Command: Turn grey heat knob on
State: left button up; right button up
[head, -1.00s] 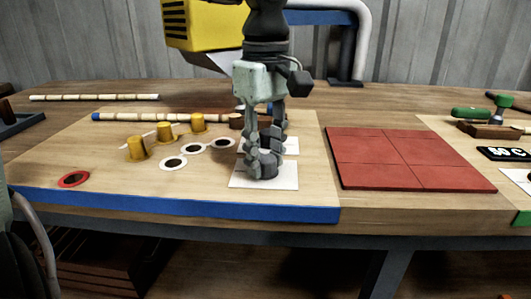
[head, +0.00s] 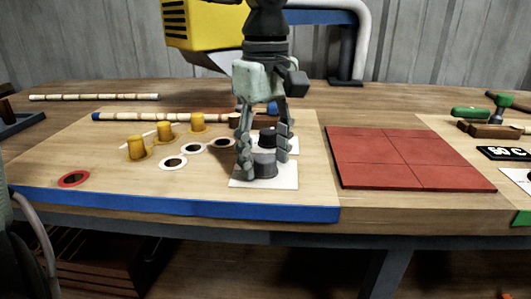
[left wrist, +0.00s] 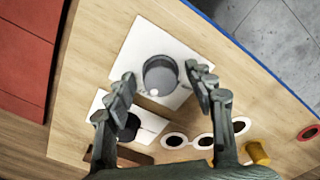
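The grey knob (head: 264,163) stands on a white square plate (head: 284,183) near the board's front blue edge. In the left wrist view the grey knob (left wrist: 160,75) shows a small pale dot on its near rim. My left gripper (head: 263,152) points down over the knob with its fingers spread. In the left wrist view the fingertips (left wrist: 162,83) stand on either side of the knob, apart from it. A dark knob (head: 268,137) sits on another white plate (head: 291,146) just behind. My right gripper is not in view.
Yellow pegs (head: 137,148), white rings and a red ring (head: 74,179) lie left on the board. A striped rattan rod (head: 160,118) lies behind. Red tiles (head: 408,158) are to the right. A yellow machine (head: 204,25) stands at the back.

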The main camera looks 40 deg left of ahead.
aim_at(266, 158)
pick_arm(q)
notch_tip(266, 158, up, 12)
dwell(0.6)
dwell(0.5)
